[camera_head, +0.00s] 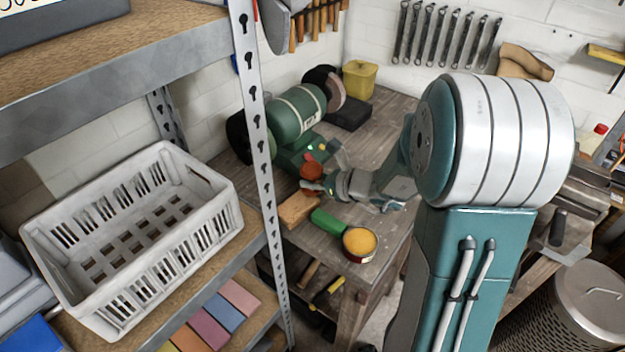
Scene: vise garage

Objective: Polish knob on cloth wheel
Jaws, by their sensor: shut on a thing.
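A green bench grinder (297,108) stands on the workbench. A pale wheel (330,87), likely the cloth one, is at its far right end, and a dark wheel (238,138) is at its near left end, partly behind the shelf post. My gripper (314,175) is low in front of the grinder body, pointing left. It is shut on a small red-orange knob (311,168). The knob appears apart from both wheels. The fingers are small here, and their exact contact with the knob is hard to see.
A wooden block (298,208), a green object (326,222) and an open tin of orange paste (360,241) sit near the bench's front edge. A yellow container (359,80) stands behind. A shelf with a white crate (135,240) is at left; its post (262,150) stands before the bench.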

